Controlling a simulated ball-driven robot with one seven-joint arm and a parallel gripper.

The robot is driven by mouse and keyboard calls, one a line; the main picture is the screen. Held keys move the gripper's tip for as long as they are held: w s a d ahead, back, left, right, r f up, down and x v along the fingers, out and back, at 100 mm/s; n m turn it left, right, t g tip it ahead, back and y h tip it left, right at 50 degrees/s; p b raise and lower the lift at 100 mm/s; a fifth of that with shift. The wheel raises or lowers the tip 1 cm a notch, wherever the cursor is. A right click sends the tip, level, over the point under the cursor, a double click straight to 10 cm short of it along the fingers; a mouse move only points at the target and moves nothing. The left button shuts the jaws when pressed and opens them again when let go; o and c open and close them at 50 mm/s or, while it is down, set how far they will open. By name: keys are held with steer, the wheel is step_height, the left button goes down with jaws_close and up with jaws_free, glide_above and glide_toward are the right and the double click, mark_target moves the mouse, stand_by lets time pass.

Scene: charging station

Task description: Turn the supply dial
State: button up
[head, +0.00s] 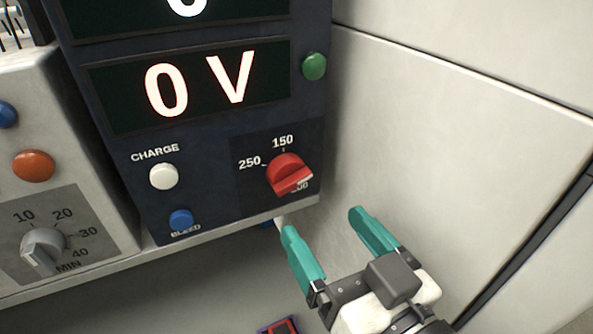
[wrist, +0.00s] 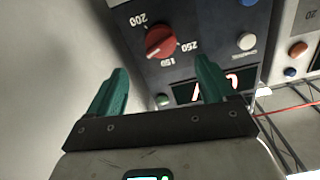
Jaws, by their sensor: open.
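The supply dial (head: 286,172) is a red knob at the lower right of a dark panel, marked 250, 150 and a partly covered 200. Its raised grip has a pale mark at its right end, near the 200 label. The dial also shows in the wrist view (wrist: 160,41), above the fingers. My gripper (head: 322,221) is open and empty, with two teal fingers pointing up toward the panel. It is below and right of the dial and apart from it. In the wrist view, the fingertips (wrist: 163,66) stand apart below the dial.
The panel's display (head: 200,84) reads 0 V. A green button (head: 314,66), a white CHARGE button (head: 163,176) and a blue BLEED button (head: 181,220) are near the dial. A grey timer knob (head: 43,249) is at left. A pale wall (head: 450,130) stands at right.

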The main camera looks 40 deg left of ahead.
mark_target(295, 187)
steer(key=p+x, duration=0.1)
steer(key=x, duration=0.8)
steer(key=shift+w+a+p, duration=0.1)
steer(key=shift+a+p, duration=0.2)
steer(key=shift+c, duration=0.4)
steer(key=c, duration=1)
steer(key=shift+o, duration=0.2)
steer(key=shift+n+b, duration=0.35)
steer(key=shift+n, duration=0.05)
steer(key=n+b, duration=0.3)
steer(key=n, duration=0.1)
steer(key=shift+f+n, duration=0.15)
steer(key=shift+n, duration=0.25)
steer(key=n+b, duration=0.4)
steer(key=n, duration=0.1)
steer(key=shift+n, duration=0.3)
